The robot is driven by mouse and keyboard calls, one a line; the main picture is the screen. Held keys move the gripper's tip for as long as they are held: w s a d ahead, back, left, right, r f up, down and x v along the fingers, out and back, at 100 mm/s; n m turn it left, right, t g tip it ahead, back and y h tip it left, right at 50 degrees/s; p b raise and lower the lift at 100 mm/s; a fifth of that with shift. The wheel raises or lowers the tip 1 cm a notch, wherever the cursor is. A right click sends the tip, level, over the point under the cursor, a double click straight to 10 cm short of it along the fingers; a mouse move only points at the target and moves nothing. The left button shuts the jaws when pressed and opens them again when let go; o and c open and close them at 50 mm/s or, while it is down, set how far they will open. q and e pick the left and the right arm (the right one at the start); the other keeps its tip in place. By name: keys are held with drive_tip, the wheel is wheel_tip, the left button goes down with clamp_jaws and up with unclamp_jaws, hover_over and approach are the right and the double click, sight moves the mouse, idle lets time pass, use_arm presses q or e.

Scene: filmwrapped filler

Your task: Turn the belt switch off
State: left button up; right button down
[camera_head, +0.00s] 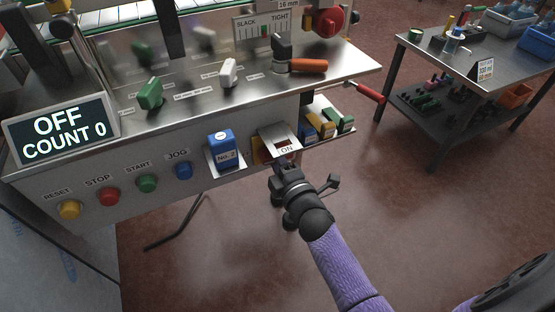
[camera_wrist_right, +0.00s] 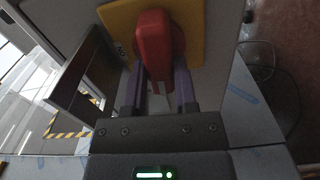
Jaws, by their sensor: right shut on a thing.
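The belt switch is a red handle (camera_wrist_right: 155,45) on a yellow plate (camera_wrist_right: 192,18) in the right wrist view. In the head view the yellow plate (camera_head: 258,151) is mostly hidden by a metal cover with an "ON" label (camera_head: 286,149) and by my gripper. My right gripper (camera_wrist_right: 161,88) is shut on the red handle, one finger on each side. In the head view the right gripper (camera_head: 284,166) reaches the machine's front panel from below. The display (camera_head: 62,133) reads "OFF" and "COUNT 0". My left gripper is not in view.
Left of the switch are a blue "No. 2" box (camera_head: 224,148) and blue, green, red and yellow buttons. A small shelf with coloured boxes (camera_head: 327,128) is at its right. A red-handled lever (camera_head: 368,92) sticks out. A side table (camera_head: 470,62) stands at the right.

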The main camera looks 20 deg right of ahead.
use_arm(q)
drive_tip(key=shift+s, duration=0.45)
use_arm(e)
drive_tip(key=shift+f+n, duration=0.1)
drive_tip(key=shift+n, duration=0.6)
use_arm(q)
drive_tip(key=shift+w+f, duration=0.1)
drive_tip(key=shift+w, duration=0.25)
use_arm(e)
drive_tip(key=shift+c, duration=2)
unclamp_jaws()
use_arm(q)
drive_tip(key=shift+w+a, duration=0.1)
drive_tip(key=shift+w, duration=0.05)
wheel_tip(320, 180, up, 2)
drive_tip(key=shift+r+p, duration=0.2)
drive_tip(key=shift+p, duration=0.95)
use_arm(e)
drive_tip(key=s, duration=1)
